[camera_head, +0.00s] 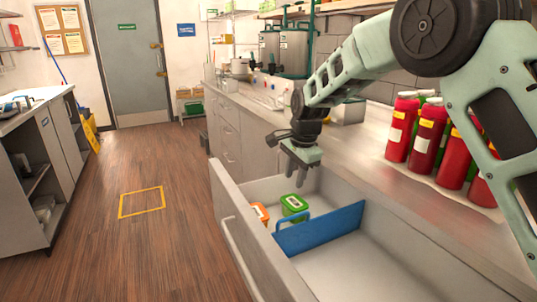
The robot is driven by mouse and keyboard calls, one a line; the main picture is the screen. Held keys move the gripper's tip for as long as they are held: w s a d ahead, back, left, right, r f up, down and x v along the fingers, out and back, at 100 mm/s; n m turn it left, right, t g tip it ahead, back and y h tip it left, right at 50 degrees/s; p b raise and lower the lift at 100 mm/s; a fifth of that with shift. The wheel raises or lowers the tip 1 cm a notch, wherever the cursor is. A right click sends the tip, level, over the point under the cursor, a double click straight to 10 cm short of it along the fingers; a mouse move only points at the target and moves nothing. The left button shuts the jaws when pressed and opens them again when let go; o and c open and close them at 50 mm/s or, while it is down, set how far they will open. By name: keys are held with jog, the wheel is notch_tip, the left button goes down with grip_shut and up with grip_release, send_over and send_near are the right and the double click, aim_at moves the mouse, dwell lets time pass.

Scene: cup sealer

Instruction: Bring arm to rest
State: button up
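My arm reaches in from the upper right of the head view, over the counter. My gripper (298,173) points down above the open drawer (253,250), apart from the things in it. Nothing shows held between the fingers, but their gap is too small to judge. In the drawer, a green container (293,204) and an orange container (261,212) sit in the far compartment, below the gripper. A blue divider (320,230) with a handle crosses the drawer. The near compartment looks empty where it shows.
The drawer juts out from the counter (355,165) into the aisle. Several red bottles (427,135) stand on the counter beside my arm. Metal tanks (292,50) stand farther back. The wooden floor (150,240) to the left is clear, up to a side cabinet (55,145).

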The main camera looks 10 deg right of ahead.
jog(key=s+a+r+n+g, duration=0.1)
jog(key=s+a+n, duration=0.1)
jog(key=s+n, duration=0.35)
jog(key=s+a+r+n+y, duration=0.1)
jog(key=s+a+r+n, duration=0.15)
jog(key=s, duration=0.65)
jog(key=s+a+n+g, duration=0.1)
jog(key=s+a+n, duration=0.15)
jog(key=s, duration=0.55)
jog(key=s+d+f+n, duration=0.1)
jog(key=s+d+n, duration=0.1)
jog(key=s+n, duration=0.3)
jog(key=s+d+n+h, duration=0.1)
jog(key=s+n, duration=0.4)
jog(key=s, duration=0.9)
jog(key=shift+d+f, duration=0.4)
jog(key=shift+d, duration=0.3)
